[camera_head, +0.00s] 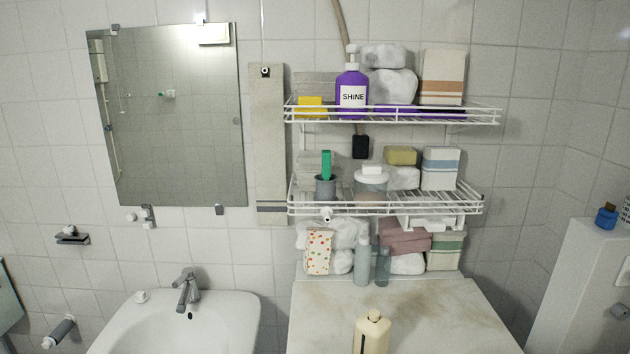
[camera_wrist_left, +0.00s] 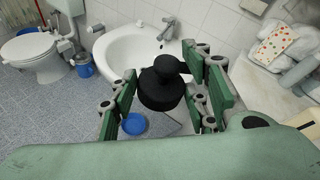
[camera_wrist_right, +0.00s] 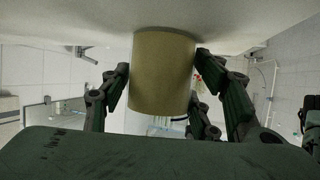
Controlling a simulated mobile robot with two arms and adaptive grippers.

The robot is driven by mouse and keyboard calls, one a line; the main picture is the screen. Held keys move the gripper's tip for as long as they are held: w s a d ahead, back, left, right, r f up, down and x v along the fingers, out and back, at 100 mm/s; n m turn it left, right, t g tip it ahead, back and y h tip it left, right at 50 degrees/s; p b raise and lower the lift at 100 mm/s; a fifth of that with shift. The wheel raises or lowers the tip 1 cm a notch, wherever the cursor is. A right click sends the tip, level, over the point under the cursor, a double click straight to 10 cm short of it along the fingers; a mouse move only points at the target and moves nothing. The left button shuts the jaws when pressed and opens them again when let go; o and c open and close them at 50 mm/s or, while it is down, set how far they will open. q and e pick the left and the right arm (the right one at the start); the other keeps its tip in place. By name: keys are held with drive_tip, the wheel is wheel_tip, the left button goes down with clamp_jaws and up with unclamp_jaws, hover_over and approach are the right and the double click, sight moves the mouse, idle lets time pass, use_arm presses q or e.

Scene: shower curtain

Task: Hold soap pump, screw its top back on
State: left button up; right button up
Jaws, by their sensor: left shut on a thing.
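The cream soap bottle (camera_head: 373,335) stands upright at the front of the countertop (camera_head: 400,305) in the head view, cut off by the lower edge. No black pump shows on it. In the left wrist view my left gripper (camera_wrist_left: 163,98) is shut on a black pump top (camera_wrist_left: 160,88), near the sink. In the right wrist view the bottle shows as a plain yellowish cylinder (camera_wrist_right: 162,75). The fingers of my right gripper (camera_wrist_right: 164,80) stand on both sides of it; whether they press on it I cannot tell. Neither gripper shows in the head view.
A sink (camera_head: 180,325) with a tap is left of the countertop. Two wire shelves (camera_head: 390,205) hold a purple SHINE bottle (camera_head: 352,97), towels and small items. Small bottles (camera_head: 362,262) and folded cloths stand at the countertop's back. The countertop around the cream bottle is clear.

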drive_tip(key=shift+f, duration=0.1)
drive_tip(key=shift+f+b, duration=0.15)
drive_tip(key=shift+b, duration=0.2)
drive_tip(key=shift+r, duration=0.45)
drive_tip(key=shift+c, duration=0.2)
drive_tip(key=c, duration=1.3)
drive_tip(key=shift+s+f, duration=0.1)
drive_tip(key=shift+f, duration=0.05)
